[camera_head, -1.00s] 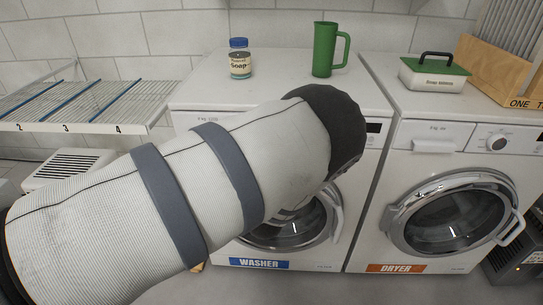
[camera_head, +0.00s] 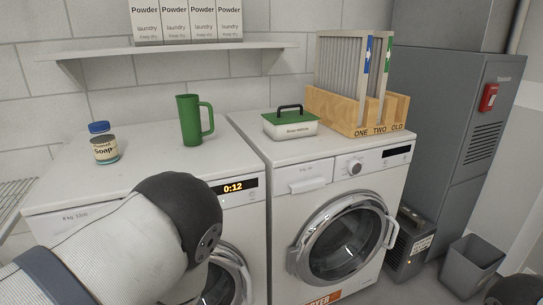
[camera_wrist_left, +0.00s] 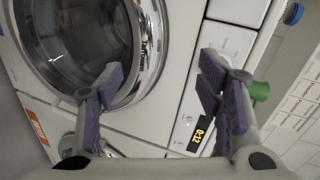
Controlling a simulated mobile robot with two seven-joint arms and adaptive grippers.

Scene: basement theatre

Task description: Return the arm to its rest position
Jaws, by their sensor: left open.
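My left arm (camera_head: 110,250) comes in from the lower left in the head view, in front of the washer (camera_head: 245,150). Its dark rounded joint covers part of the washer's front, and the gripper itself is hidden there. In the left wrist view my left gripper (camera_wrist_left: 162,78) is open, with nothing between its two purple-padded fingers. It faces the washer's front, with the round door (camera_wrist_left: 150,40) at upper left and the lit 0:12 display (camera_wrist_left: 197,136) at lower right. My right gripper is not in view.
On the washer stand a soap jar (camera_head: 104,146) and a green mug (camera_head: 190,120). The dryer (camera_head: 290,220) carries a green-lidded box (camera_head: 290,126) and a wooden filter rack (camera_head: 335,108). A grey bin (camera_head: 470,262) stands on the floor at right. A shelf (camera_head: 180,48) holds powder boxes.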

